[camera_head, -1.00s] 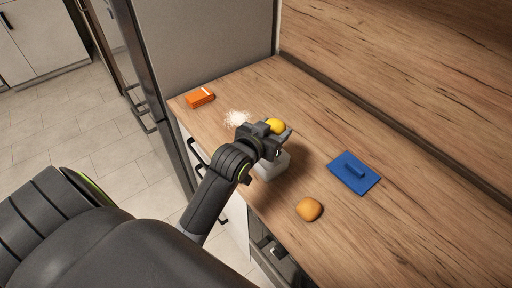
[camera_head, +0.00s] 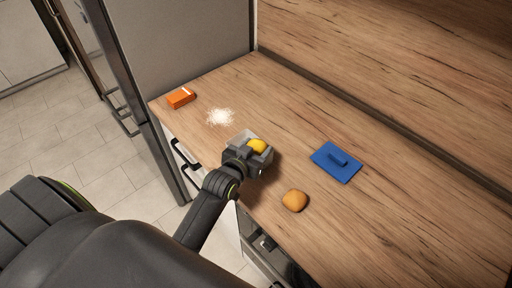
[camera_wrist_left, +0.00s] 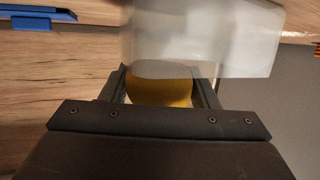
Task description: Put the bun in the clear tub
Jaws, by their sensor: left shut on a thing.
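The bun (camera_head: 294,200) is a golden-brown rounded piece on the counter near its front edge, to the right of my left gripper and apart from it. My left gripper (camera_head: 254,155) is shut on a yellow round thing (camera_head: 258,146), which also shows between the fingers in the left wrist view (camera_wrist_left: 160,92). The clear tub (camera_head: 241,137) is at the gripper, partly hidden by it. In the left wrist view the tub (camera_wrist_left: 245,45) overlaps the upper part of the yellow thing. I cannot tell whether the yellow thing is inside it. My right gripper is not in view.
A blue flat piece with a handle (camera_head: 336,162) lies right of the gripper. A tall grey cabinet side bounds the counter's left end. The right counter is clear.

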